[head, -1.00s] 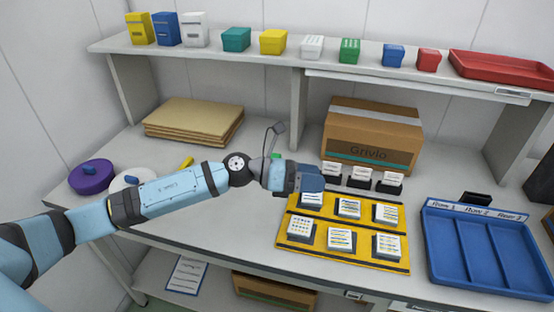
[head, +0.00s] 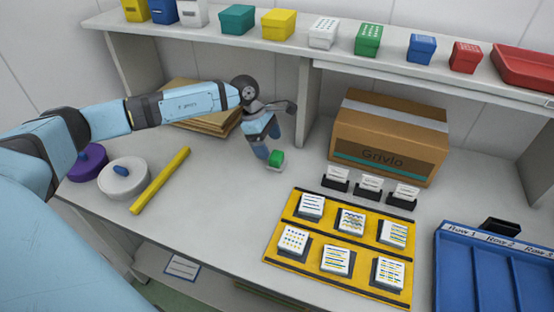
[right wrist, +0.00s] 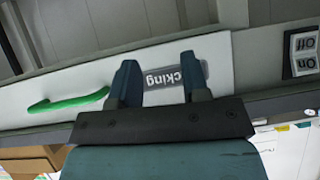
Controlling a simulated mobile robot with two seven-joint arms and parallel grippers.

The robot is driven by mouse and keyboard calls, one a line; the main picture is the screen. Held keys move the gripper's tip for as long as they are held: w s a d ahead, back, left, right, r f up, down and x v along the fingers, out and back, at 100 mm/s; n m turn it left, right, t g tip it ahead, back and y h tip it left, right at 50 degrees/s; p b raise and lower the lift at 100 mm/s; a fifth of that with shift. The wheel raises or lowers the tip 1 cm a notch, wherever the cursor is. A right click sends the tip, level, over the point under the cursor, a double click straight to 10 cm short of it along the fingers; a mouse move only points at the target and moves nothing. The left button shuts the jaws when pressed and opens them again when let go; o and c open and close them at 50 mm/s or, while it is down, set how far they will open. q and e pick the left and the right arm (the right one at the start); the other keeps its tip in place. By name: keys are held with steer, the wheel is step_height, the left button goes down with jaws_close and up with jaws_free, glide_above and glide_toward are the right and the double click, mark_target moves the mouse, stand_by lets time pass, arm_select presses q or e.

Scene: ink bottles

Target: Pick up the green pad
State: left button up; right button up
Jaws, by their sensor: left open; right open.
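The green pad (head: 277,157) is a small green block with a pale base on the white table, left of the yellow board. My left gripper (head: 268,149) points down right at it, with its fingers close against the pad's left and upper side. The gripper is open; the wrist hides part of the gap, and I cannot tell whether the fingers touch the pad. My right gripper (right wrist: 158,75) is open and empty in the right wrist view, away from the pad.
A yellow board (head: 338,278) with several white tiles lies right of the pad. The Grivlo box (head: 385,140) stands behind it. A blue tray (head: 462,270) is at far right. A yellow stick (head: 160,181) and a white disc (head: 124,180) lie left. A shelf overhangs the back.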

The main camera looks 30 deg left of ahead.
mark_target(275, 154)
arm_select(q)
steer(key=x, duration=0.6)
steer(key=shift+d+p, duration=0.1)
steer(key=shift+p, duration=0.2)
steer(key=shift+r, duration=0.1)
steer(key=c, duration=1)
